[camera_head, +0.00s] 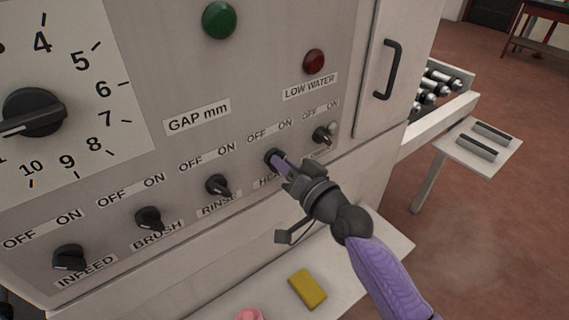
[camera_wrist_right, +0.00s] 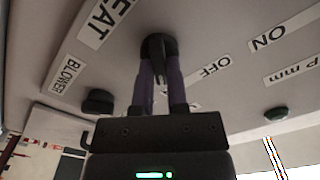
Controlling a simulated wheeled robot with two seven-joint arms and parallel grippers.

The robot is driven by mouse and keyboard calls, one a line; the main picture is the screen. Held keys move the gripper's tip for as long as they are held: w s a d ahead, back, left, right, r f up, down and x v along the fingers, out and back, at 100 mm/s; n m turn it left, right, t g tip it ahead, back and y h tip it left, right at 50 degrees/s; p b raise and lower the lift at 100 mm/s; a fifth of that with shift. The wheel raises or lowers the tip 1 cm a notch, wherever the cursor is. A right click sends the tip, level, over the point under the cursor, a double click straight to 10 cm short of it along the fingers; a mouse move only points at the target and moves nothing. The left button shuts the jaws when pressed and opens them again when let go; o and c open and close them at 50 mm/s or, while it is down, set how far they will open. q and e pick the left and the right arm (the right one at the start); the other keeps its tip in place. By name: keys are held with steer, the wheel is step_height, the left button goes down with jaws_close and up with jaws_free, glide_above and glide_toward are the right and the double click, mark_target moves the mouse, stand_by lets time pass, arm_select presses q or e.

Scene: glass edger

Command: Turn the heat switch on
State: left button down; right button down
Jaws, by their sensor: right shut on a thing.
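The heat switch (camera_head: 271,156) is a black rotary knob on the machine's panel, above a partly hidden label starting "HE" and below an OFF/ON label. In the right wrist view the heat knob (camera_wrist_right: 158,47) stands between two purple fingers, beside the "HEAT" label (camera_wrist_right: 105,20). My right gripper (camera_head: 281,163) is shut on this knob; it also shows in the right wrist view (camera_wrist_right: 160,75). The gripper partly covers the knob in the head view, so which mark it points at is hard to tell. My left gripper is not in view.
Other knobs are rinse (camera_head: 217,185), brush (camera_head: 149,218), infeed (camera_head: 69,257) and blower (camera_head: 322,135). A large gap dial (camera_head: 34,112) is at left. Below, a shelf (camera_head: 385,243) holds a yellow sponge (camera_head: 307,288) and a pink thing (camera_head: 250,315). A door handle (camera_head: 389,70) is at right.

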steer(key=c, duration=0.6)
jaws_free()
steer(key=shift+c, duration=0.2)
steer(key=v, duration=1)
steer(key=shift+p, duration=0.35)
